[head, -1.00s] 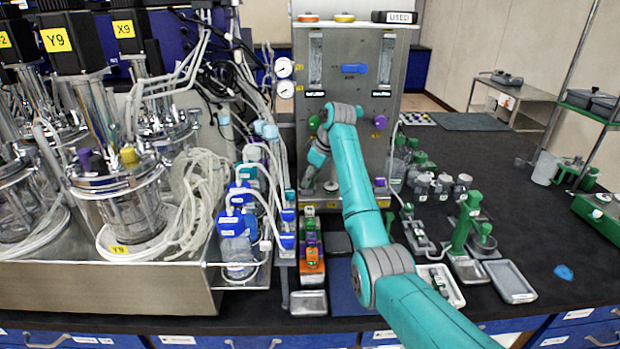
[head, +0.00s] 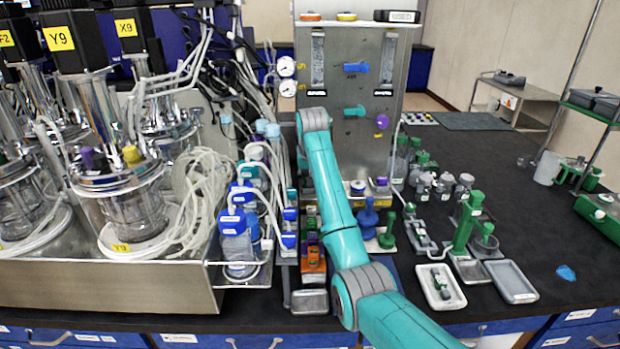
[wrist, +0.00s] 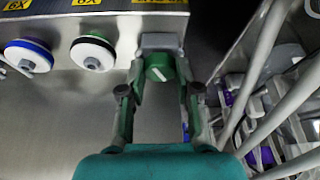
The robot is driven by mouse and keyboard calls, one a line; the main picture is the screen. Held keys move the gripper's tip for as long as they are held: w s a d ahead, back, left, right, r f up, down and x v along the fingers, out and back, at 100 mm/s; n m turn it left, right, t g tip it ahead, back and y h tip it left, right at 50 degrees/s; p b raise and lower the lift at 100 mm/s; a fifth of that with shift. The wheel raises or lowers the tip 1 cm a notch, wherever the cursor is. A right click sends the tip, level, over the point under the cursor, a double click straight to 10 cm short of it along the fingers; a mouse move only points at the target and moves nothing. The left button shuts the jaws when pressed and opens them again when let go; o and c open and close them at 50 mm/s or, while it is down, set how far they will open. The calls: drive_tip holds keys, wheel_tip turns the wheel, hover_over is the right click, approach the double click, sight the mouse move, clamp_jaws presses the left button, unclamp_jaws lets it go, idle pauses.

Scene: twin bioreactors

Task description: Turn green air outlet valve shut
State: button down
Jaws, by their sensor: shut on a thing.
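The green valve knob (wrist: 158,68) with a white line on its face shows in the wrist view, on a small grey block at the panel's edge. My gripper (wrist: 160,76) has one finger on each side of the knob and is shut on it. The white line lies tilted. In the head view my wrist covers the left side of the upright metal panel (head: 345,150), and both the gripped knob and my fingers are hidden there.
Hoses run close to my gripper on the right in the wrist view. In the head view, a green handle (head: 354,111) and purple knob (head: 382,122) are on the panel.

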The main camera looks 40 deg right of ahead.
drive_tip(key=m, duration=0.2)
drive_tip(key=m+g+h, duration=0.1)
drive_tip(key=m, duration=0.1)
drive_tip(key=shift+w+a+m, duration=0.15)
drive_tip(key=shift+a+m, duration=0.05)
drive_tip(key=shift+m, duration=0.2)
drive_tip(key=shift+g, duration=0.3)
drive_tip(key=c, duration=0.8)
unclamp_jaws()
drive_tip(key=v, duration=0.7)
drive_tip(key=shift+a+r, duration=0.2)
